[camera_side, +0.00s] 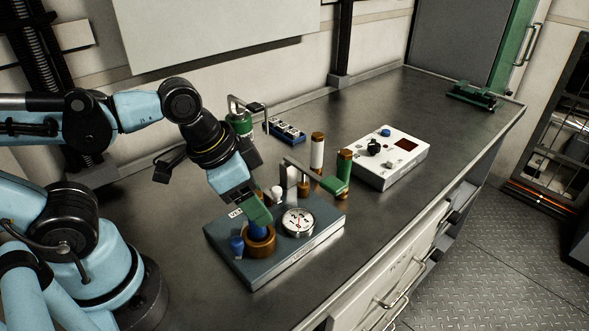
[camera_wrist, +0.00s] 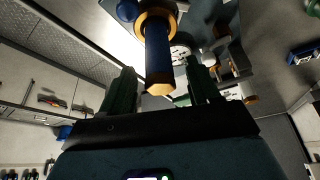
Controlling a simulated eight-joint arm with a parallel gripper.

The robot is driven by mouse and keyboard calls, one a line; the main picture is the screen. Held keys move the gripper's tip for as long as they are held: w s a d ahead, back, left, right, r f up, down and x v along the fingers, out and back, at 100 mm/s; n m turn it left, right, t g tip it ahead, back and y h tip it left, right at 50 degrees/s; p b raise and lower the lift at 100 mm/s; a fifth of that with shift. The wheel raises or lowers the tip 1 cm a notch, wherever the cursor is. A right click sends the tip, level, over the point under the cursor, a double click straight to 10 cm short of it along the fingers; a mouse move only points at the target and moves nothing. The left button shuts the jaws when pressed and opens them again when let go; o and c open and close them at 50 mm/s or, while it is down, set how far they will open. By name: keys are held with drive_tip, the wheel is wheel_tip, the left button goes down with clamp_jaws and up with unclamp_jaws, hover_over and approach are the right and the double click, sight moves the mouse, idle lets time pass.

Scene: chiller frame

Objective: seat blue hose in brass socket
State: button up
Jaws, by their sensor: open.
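The blue hose (camera_wrist: 157,52) is a blue cylinder with a brass-coloured end; it stands in the ring of the brass socket (camera_wrist: 153,17) in the wrist view. In the side view the brass socket (camera_side: 260,247) sits at the front of the grey-blue base block, with a short piece of blue hose (camera_side: 257,230) showing above it. My gripper (camera_side: 258,214) is right above the socket, with its green fingers around the upper hose. In the wrist view my gripper (camera_wrist: 161,68) is open, one finger on each side of the hose, with gaps visible. How deep the hose sits is hidden.
A dial gauge (camera_side: 298,222) and a blue knob (camera_side: 236,245) are close beside the socket on the base block (camera_side: 270,275). Behind are a metal handle, white and green cylinders, and a white control box (camera_side: 393,160). The bench at the far right is mostly clear.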

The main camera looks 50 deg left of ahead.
drive_tip(key=shift+v, duration=2.55)
drive_tip(key=w+a+f+n+t+y, duration=0.1)
drive_tip(key=w+a+f+n+t, duration=0.2)
drive_tip(key=w+a, duration=0.3)
drive_tip(key=shift+w+n+y, duration=0.2)
drive_tip(key=shift+n+y, duration=0.1)
drive_tip(key=shift+n, duration=0.4)
